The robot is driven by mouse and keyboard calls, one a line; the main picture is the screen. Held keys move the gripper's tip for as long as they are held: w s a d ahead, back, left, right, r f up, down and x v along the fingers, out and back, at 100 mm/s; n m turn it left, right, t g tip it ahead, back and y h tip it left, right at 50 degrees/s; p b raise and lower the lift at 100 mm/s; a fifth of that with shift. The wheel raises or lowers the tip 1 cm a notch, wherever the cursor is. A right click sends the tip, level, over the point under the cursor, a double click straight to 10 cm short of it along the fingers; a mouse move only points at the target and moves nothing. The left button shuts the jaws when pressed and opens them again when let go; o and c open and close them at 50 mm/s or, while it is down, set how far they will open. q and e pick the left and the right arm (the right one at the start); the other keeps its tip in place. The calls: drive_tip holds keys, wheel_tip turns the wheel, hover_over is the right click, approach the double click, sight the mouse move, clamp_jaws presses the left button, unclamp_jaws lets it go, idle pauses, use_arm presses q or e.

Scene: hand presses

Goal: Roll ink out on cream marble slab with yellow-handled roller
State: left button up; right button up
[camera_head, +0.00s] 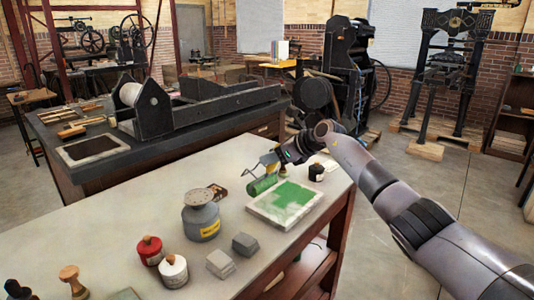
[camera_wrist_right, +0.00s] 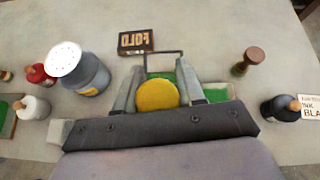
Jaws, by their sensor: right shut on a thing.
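My right gripper (camera_head: 272,159) is shut on the yellow handle (camera_wrist_right: 157,95) of the roller. The roller's green cylinder (camera_head: 262,184) is at the far left edge of the cream marble slab (camera_head: 253,210); I cannot tell whether it touches the slab. A green ink patch (camera_head: 293,197) covers much of the slab's middle and right, with a pale margin around it. In the wrist view the roller's wire frame (camera_wrist_right: 163,53) extends beyond the fingers, and the gripper hides most of the slab. My left gripper is in neither view.
A grey can (camera_head: 201,215) with a yellow label stands left of the slab. Red-topped (camera_head: 150,250) and white (camera_head: 173,270) bottles and grey blocks (camera_head: 245,243) are nearer.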

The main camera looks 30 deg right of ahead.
drive_tip(key=s+d+f, duration=0.1)
drive_tip(key=s+d, duration=0.1)
drive_tip(key=s, duration=0.3)
drive_tip(key=s+d+f+p, duration=0.1)
drive_tip(key=s+d, duration=0.1)
drive_tip(key=s, duration=0.3)
drive_tip(key=shift+s+d+f, duration=0.25)
drive_tip(key=shift+s, duration=0.1)
drive_tip(key=shift+f, duration=0.35)
idle(1.0)
drive_tip(key=shift+w, duration=0.1)
